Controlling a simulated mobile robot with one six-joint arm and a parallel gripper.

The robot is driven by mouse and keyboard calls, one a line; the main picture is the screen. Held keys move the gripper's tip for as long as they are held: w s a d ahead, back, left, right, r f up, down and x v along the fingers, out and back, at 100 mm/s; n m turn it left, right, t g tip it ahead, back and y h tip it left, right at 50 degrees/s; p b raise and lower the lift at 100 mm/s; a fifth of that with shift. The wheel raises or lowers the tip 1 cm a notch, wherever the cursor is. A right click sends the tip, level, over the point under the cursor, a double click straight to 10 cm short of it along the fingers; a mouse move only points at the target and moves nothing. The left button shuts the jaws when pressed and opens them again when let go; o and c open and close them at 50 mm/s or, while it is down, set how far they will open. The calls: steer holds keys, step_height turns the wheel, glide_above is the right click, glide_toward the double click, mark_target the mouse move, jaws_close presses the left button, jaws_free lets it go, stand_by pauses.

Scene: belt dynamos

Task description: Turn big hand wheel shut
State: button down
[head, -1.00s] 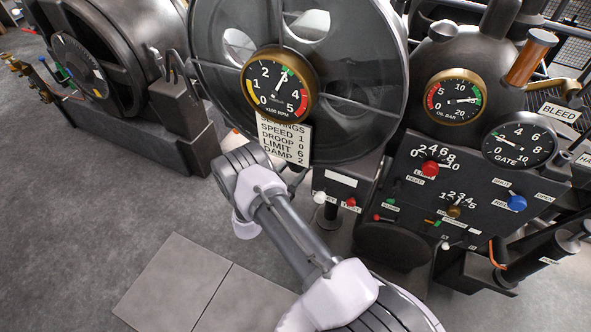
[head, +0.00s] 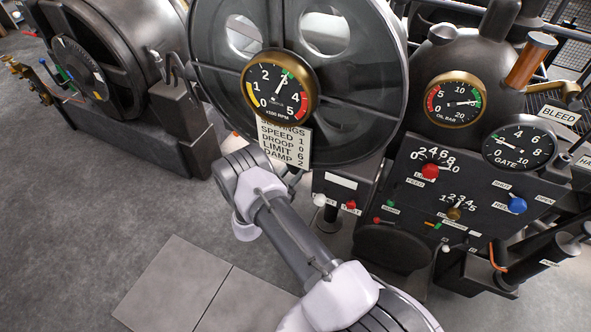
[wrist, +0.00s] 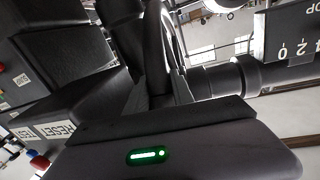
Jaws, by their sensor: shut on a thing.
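My gripper (wrist: 160,105) shows in the wrist view as a dark housing with a green light, its jaws pointing up into the picture. It is shut on a dark curved part, which looks like the rim of the big hand wheel (wrist: 156,45). The exact contact is dark and hard to make out. In the head view my gripper is hidden beyond my arm's grey and white links, below the settings card. I cannot make out the hand wheel there. The gate gauge (head: 519,147) at right has its needle near the low end.
A large dark flywheel (head: 215,75) stands behind the rpm gauge (head: 278,84) and settings card (head: 285,145). The control panel (head: 400,185) with knobs and the oil gauge (head: 454,100) stand right. Another dark machine (head: 115,110) stands left. Open floor (head: 90,230) lies at lower left.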

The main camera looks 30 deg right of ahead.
mark_target(291, 168)
stand_by(0.9)
steer(key=a+r+y+p, duration=0.1)
steer(key=r+p, duration=0.2)
steer(key=p, duration=0.1)
steer(key=s+r+g+y+p, duration=0.1)
steer(key=r+p, duration=0.2)
steer(key=p, duration=0.1)
steer(key=s+a+r+g+y+p, duration=0.1)
steer(key=r+p, duration=0.2)
steer(key=p, duration=0.1)
steer(key=shift+a+n+y, duration=0.35)
steer(key=shift+n+y, duration=0.05)
steer(key=shift+f, duration=0.1)
steer(key=shift+s, duration=0.1)
steer(key=c, duration=1.1)
jaws_free()
steer(key=shift+f, duration=0.1)
steer(key=p+v, duration=0.4)
steer(key=v, duration=1.3)
steer(key=shift+a+r, duration=0.2)
